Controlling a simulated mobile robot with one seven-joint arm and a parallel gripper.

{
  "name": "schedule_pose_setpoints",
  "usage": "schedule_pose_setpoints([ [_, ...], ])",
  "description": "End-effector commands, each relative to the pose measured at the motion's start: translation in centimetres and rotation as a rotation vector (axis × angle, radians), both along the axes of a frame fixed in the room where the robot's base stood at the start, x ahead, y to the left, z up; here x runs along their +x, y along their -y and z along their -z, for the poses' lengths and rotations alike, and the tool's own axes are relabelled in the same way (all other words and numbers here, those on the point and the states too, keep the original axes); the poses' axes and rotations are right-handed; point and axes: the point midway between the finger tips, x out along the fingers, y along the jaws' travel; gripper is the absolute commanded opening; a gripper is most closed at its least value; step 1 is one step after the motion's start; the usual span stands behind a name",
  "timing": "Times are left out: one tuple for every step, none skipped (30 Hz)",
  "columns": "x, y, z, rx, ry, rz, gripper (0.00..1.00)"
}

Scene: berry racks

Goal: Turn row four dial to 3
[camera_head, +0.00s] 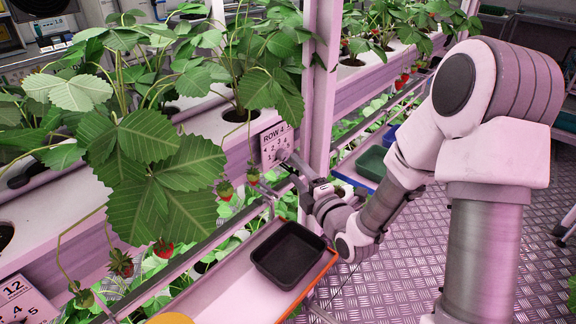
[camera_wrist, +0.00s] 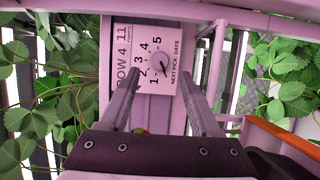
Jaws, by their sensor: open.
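The row four dial plate (camera_head: 272,146) is a white card on the pink rack rail, marked ROW 4. In the wrist view the plate (camera_wrist: 120,62) is turned sideways and shows the numbers 1 to 5 and "NEXT PICK DAYS". Its small round knob (camera_wrist: 161,63) sits beside the arc of numbers. A dark mark shows on the knob, but I cannot tell which number it points to. My gripper (camera_wrist: 158,74) is open, with one finger on each side of the knob in the view. Contact cannot be told. In the head view my gripper (camera_head: 286,160) is close to the plate and partly covers it.
A black tray (camera_head: 288,255) rests on a pink shelf with an orange edge below my gripper. Strawberry leaves (camera_head: 150,140) and hanging berries (camera_head: 163,248) crowd the left. A rack post (camera_head: 322,90) stands right of the plate.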

Motion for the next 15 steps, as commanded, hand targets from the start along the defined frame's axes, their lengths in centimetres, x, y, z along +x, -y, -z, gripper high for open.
schedule_pose_setpoints([
  [0.9, -0.5, 0.0, 0.0, 0.0, 0.0, 0.64],
  [1.4, -0.7, 0.0, 0.0, 0.001, 0.001, 0.64],
  [2.0, -1.1, 0.0, 0.0, 0.001, 0.0, 0.64],
  [2.3, -1.3, 0.0, 0.0, 0.001, 0.0, 0.64],
  [2.7, -1.5, 0.0, 0.0, 0.001, 0.0, 0.64],
  [3.1, -1.7, 0.1, 0.0, -0.001, 0.001, 0.64],
  [3.4, -1.9, 0.0, 0.0, 0.0, 0.001, 0.64],
  [3.7, -2.0, 0.0, -0.001, 0.0, 0.001, 0.64],
  [3.9, -2.2, 0.0, -0.001, 0.0, 0.001, 0.64],
  [4.1, -2.3, 0.0, -0.001, 0.0, 0.001, 0.64],
  [4.3, -2.4, 0.0, -0.001, 0.0, 0.001, 0.64],
  [4.4, -2.5, 0.0, -0.001, 0.0, 0.001, 0.64],
  [4.5, -2.5, 0.0, -0.001, 0.0, 0.001, 0.64],
  [4.5, -2.5, 0.0, -0.001, 0.0, 0.001, 0.64],
  [4.5, -2.6, 0.0, -0.001, 0.0, 0.001, 0.64],
])
